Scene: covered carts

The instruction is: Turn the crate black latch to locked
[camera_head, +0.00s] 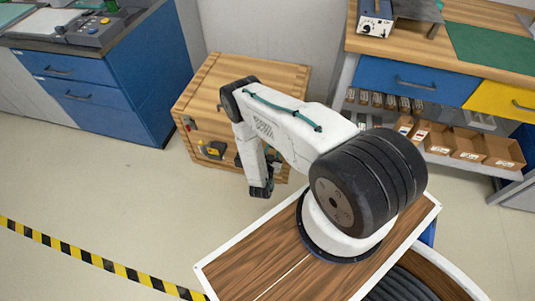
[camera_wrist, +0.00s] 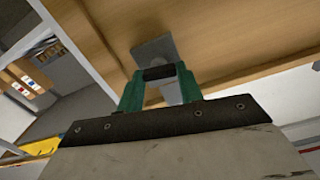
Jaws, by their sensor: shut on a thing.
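The wooden crate (camera_head: 215,80) stands on the floor against the wall, and its wooden face (camera_wrist: 235,35) fills the top of the wrist view. A grey metal plate (camera_wrist: 153,50) is on that face. My gripper (camera_wrist: 158,74) has green fingers, one on each side of a small black piece at the plate, which looks like the black latch (camera_wrist: 158,73). The fingers are shut on it. Only its end shows between them, so I cannot tell which way the latch is turned. In the head view my arm hides part of the crate front and most of the gripper.
A yellow and black fitting (camera_head: 213,149) and a metal fitting (camera_head: 188,123) are on the crate's front. A blue cabinet (camera_head: 95,85) stands left, and a workbench (camera_head: 460,45) with cardboard bins (camera_head: 468,146) stands right. The floor (camera_head: 120,190) in front is clear.

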